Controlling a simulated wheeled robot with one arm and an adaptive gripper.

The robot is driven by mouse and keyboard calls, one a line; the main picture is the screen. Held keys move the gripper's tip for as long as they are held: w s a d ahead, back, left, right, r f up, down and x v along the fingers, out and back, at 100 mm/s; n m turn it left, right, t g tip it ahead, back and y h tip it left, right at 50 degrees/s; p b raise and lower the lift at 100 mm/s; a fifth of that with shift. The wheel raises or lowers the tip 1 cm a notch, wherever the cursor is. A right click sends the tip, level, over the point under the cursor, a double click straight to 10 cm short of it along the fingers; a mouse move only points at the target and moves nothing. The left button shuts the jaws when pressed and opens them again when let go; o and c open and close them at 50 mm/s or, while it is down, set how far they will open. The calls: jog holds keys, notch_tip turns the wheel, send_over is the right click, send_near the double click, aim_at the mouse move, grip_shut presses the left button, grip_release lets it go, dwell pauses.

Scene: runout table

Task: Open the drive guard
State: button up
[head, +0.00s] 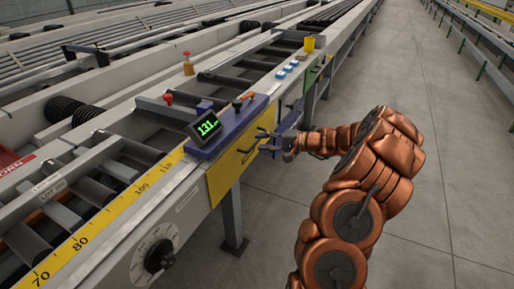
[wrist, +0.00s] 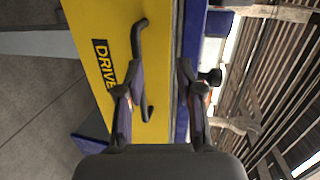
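The drive guard (head: 232,165) is a yellow panel on the front side of the runout table, below a blue housing. It looks closed, flat against the table side. In the wrist view the guard (wrist: 112,25) carries a black "DRIVE" label and a dark bar handle (wrist: 139,35). My gripper (head: 265,142) is in front of the guard near its upper right part. In the wrist view my gripper (wrist: 159,70) is open and empty, its left finger overlapping the middle of the handle. I cannot tell whether they touch.
A display (head: 206,127) reading green digits stands on the blue housing (head: 228,132). A dial (head: 158,256) sits on the table side at left. A table leg (head: 233,220) stands below the guard. The concrete floor (head: 440,200) to the right is clear.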

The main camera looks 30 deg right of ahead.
aim_at(256, 142)
jog(key=d+f+m+t+h, duration=0.1)
jog(key=d+f, duration=0.2)
jog(key=d, duration=0.2)
jog(key=shift+r+x, duration=0.15)
jog(key=shift+x, duration=1.75)
jog(key=shift+r+x, duration=0.1)
jog(key=shift+x, duration=1.8)
jog(key=shift+a, duration=0.2)
jog(key=shift+c, duration=0.3)
jog(key=shift+s, duration=0.1)
grip_shut()
